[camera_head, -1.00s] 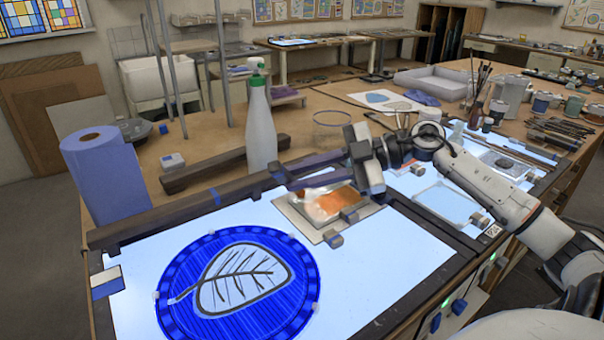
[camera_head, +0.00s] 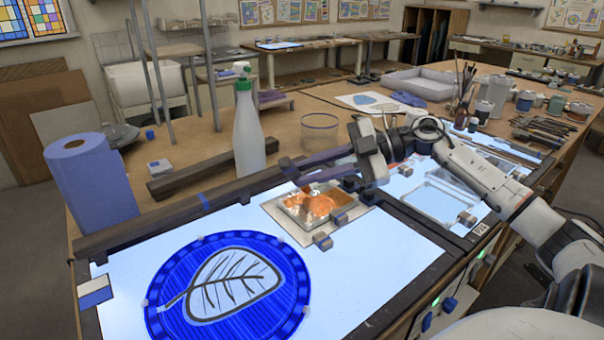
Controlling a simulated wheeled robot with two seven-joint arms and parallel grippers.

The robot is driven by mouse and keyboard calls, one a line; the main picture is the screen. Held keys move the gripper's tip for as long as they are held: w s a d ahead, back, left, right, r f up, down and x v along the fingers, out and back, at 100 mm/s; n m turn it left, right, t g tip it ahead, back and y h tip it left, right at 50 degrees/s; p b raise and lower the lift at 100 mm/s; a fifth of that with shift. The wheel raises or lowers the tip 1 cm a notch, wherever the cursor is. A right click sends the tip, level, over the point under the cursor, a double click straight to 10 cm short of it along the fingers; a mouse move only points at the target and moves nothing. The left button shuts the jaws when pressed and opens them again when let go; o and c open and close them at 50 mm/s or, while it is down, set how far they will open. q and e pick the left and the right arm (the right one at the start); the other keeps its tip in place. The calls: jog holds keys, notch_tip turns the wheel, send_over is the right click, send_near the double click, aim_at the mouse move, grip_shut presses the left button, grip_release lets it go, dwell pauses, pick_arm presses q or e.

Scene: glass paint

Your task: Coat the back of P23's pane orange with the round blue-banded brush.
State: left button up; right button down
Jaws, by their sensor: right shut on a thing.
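A small pane (camera_head: 322,206) in a pale, clear-edged holder lies on the lit table, with streaky, uneven orange over much of it. Any label naming it is not readable. My right gripper (camera_head: 292,166) reaches in from the right over the pane's back-left part, its long dark fingers shut on a brush. The brush's orange-tinged tip (camera_head: 304,184) points down at the pane's back-left area; I cannot tell whether it touches. Its blue band is not distinguishable, and the fingers hide most of the handle. My left gripper is not in view.
A blue disc with a leaf drawing (camera_head: 228,287) lies in front left. A green-capped bottle (camera_head: 249,130) stands behind the dark rail (camera_head: 180,212). Another clear tray (camera_head: 440,200) lies to the right, under my right arm. A blue paper roll (camera_head: 90,180) stands at the left.

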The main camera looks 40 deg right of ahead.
jog(key=d, duration=0.7)
jog(key=shift+s+d, duration=0.3)
jog(key=shift+s, duration=0.1)
dwell(0.4)
jog(key=shift+r, duration=0.15)
jog(key=shift+r, duration=2.4)
